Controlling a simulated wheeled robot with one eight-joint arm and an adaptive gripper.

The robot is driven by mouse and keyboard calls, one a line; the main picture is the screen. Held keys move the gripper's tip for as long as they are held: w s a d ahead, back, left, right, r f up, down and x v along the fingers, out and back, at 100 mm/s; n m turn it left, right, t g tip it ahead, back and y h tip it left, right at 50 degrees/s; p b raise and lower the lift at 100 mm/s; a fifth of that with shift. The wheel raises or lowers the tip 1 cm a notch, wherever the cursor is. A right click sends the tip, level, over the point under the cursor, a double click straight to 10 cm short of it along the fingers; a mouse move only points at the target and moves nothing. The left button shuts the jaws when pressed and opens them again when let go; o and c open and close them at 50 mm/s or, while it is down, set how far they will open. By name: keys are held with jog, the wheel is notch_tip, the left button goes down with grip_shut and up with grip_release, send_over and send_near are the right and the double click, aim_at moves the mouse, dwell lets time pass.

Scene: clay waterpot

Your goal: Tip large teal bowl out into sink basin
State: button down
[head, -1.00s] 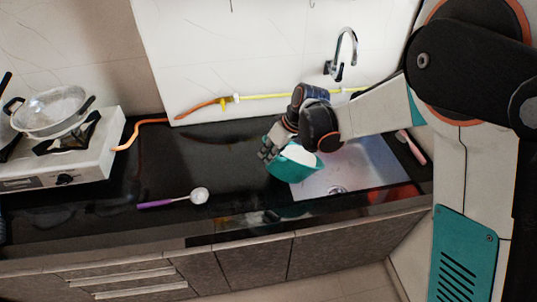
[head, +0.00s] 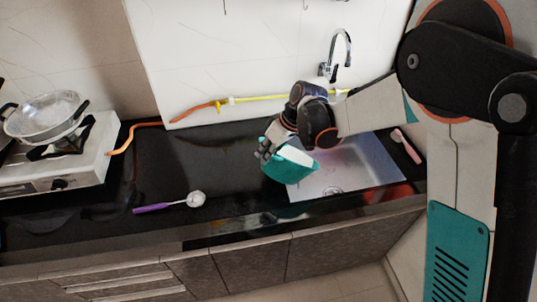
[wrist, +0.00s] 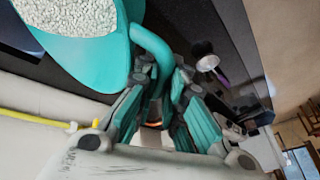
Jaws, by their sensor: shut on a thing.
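The large teal bowl (head: 286,175) is held in the air over the left part of the sink basin (head: 368,168), tilted with its rim sloping down to the right. White grainy contents (head: 297,156) are still inside; I see none falling. My gripper (head: 267,148) is shut on the bowl's left side in the head view. In the wrist view, the bowl (wrist: 95,58) fills the upper left with its white grains, and a curved teal handle runs between the fingers of my gripper (wrist: 160,90). The bowl and my arm hide part of the basin.
The faucet (head: 340,55) stands behind the sink. A yellow and orange hose (head: 250,98) runs along the wall. A purple-handled ladle (head: 165,207) lies on the black counter. A stove with a pan (head: 45,118) is at left. A pink-handled brush (head: 407,147) lies right of the basin.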

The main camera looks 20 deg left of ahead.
jog(key=shift+w+d+r+g, duration=0.3)
jog(key=shift+w+r, duration=0.2)
jog(key=shift+w, duration=0.1)
jog(key=shift+w, duration=0.15)
dwell(0.6)
jog(key=shift+w+d+r+g+y, duration=0.35)
jog(key=shift+w+r+g, duration=0.25)
jog(key=shift+w, duration=0.3)
jog(key=shift+w+d+r, duration=0.15)
jog(key=shift+w, duration=0.05)
dwell(0.5)
jog(key=shift+w+d+r+m+g+y, duration=0.25)
jog(key=shift+w+r, duration=0.1)
jog(key=shift+w, duration=0.15)
jog(key=shift+w+d+r+m+g+y, duration=0.15)
jog(key=shift+w+d+r+g, duration=0.1)
jog(key=shift+w+r, duration=0.25)
jog(key=shift+w, duration=0.2)
dwell(0.4)
jog(key=shift+w+d+r+g+y, duration=0.15)
jog(key=shift+w+d+r+g, duration=0.15)
jog(key=shift+w, duration=0.2)
jog(key=shift+w+d+r+g+y, duration=0.1)
jog(key=shift+w+d+r+g, duration=0.1)
jog(key=shift+w+r, duration=0.25)
jog(key=shift+w, duration=0.2)
dwell(0.5)
